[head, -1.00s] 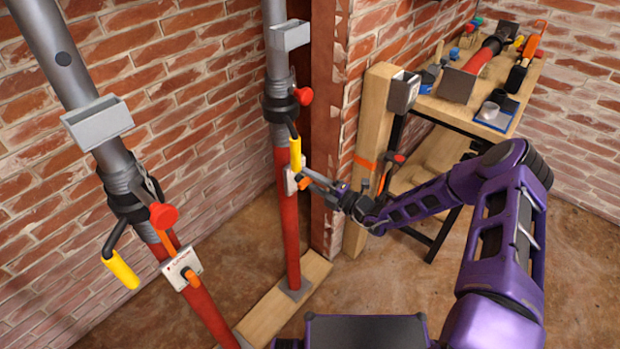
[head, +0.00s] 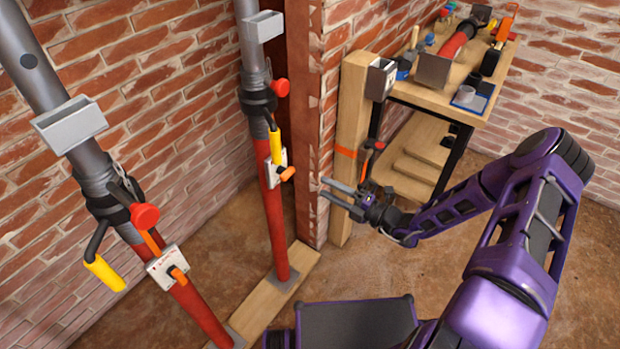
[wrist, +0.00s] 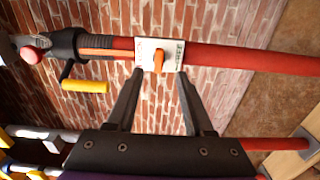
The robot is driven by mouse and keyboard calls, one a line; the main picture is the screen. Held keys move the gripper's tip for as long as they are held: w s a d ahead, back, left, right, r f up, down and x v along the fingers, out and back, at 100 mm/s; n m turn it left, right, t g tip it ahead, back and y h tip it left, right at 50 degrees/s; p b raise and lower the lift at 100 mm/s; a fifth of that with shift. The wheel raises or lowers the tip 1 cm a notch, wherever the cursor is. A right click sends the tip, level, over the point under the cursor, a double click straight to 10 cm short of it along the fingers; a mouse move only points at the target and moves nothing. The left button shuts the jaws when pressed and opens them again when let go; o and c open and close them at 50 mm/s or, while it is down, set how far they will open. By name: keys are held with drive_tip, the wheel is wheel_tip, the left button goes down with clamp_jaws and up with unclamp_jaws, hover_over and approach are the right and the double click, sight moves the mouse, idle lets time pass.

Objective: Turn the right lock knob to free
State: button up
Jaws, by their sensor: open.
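The right lock knob (head: 287,174) is an orange lever on a white plate (head: 275,170) on the right red prop (head: 274,220). In the wrist view the orange knob (wrist: 159,60) lies crosswise to the red tube, on its white plate (wrist: 172,54). My gripper (head: 326,188) is open and empty, to the right of the knob and apart from it in the head view. In the wrist view the fingertips (wrist: 160,74) frame the space just below the knob. The plate's lettering is too small to read.
The left prop (head: 200,312) has its own orange knob (head: 178,275), yellow handle (head: 104,273) and red knob (head: 144,216). A yellow handle (head: 276,146) hangs above the right plate. A wooden post (head: 351,130) and a cluttered bench (head: 440,95) stand to the right.

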drive_tip(key=shift+v, duration=2.3)
